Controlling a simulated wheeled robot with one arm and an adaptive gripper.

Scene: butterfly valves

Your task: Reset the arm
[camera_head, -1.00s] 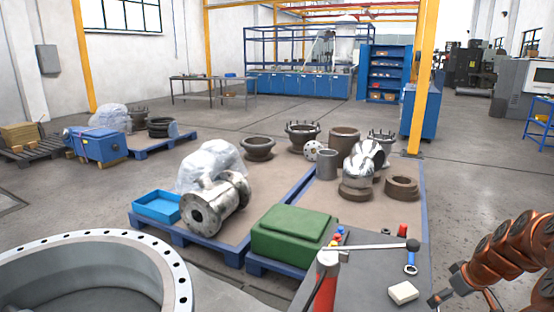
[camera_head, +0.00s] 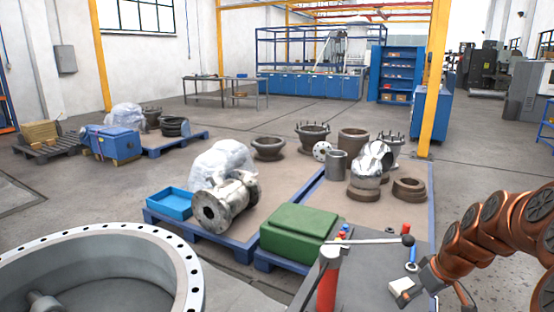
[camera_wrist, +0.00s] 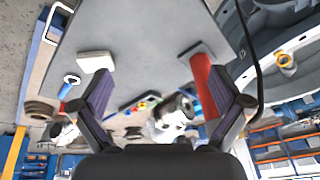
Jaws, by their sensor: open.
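My gripper (camera_head: 442,290) is at the lower right of the head view, at the end of my copper-coloured arm, over or beside the grey table (camera_head: 375,265). In the wrist view my gripper (camera_wrist: 150,72) shows two dark fingers with purple pads spread wide apart, with nothing held between them. The picture there is tilted, with the grey tabletop at the top. In the head view one finger overlaps the edge of a small white block (camera_head: 401,290); I cannot tell whether they touch. The block also shows in the wrist view (camera_wrist: 95,62), left of the gap.
A large flanged ring (camera_head: 185,262) is at lower left. A green box (camera_head: 300,232) and metal parts sit on pallets beyond the table.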

